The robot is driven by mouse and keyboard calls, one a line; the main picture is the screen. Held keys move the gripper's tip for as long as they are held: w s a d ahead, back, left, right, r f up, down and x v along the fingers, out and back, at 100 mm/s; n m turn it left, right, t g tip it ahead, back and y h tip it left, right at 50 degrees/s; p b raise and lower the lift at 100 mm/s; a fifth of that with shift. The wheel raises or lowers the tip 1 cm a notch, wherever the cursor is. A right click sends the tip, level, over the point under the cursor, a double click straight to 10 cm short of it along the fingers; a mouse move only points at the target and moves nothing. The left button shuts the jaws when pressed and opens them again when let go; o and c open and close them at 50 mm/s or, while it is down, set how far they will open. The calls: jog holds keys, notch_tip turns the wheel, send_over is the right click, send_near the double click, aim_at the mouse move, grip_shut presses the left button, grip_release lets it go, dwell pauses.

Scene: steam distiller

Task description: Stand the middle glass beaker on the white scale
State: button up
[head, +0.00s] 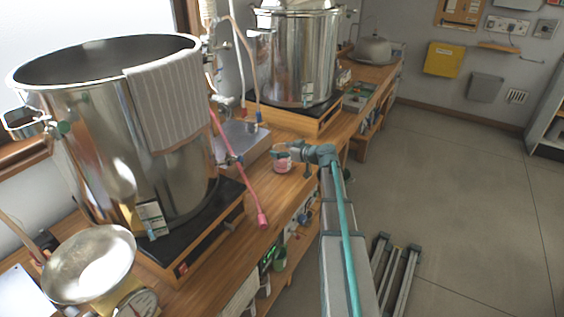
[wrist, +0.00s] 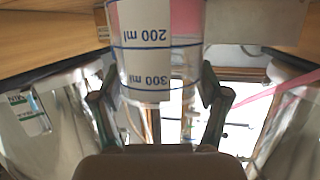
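A clear glass beaker (head: 283,164) with pink contents stands upright on or just over the wooden counter, near the picture's middle. In the wrist view the beaker (wrist: 158,55) is close up, with blue 200 ml and 300 ml marks. My gripper (head: 287,154) is at the beaker, its fingers on either side of the upper glass. In the wrist view my gripper (wrist: 160,88) has the glass between its fingertips, very near both; I cannot tell whether they press on it. A dial scale (head: 143,303) under a metal bowl stands at the lower left, partly cut off.
A large steel pot (head: 95,140) with a striped towel (head: 165,105) stands on a black-topped burner (head: 205,215). A second steel pot (head: 290,55) stands behind. The counter in front is narrow.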

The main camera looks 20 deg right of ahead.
jog(key=c, duration=1)
jog(key=shift+r, duration=0.2)
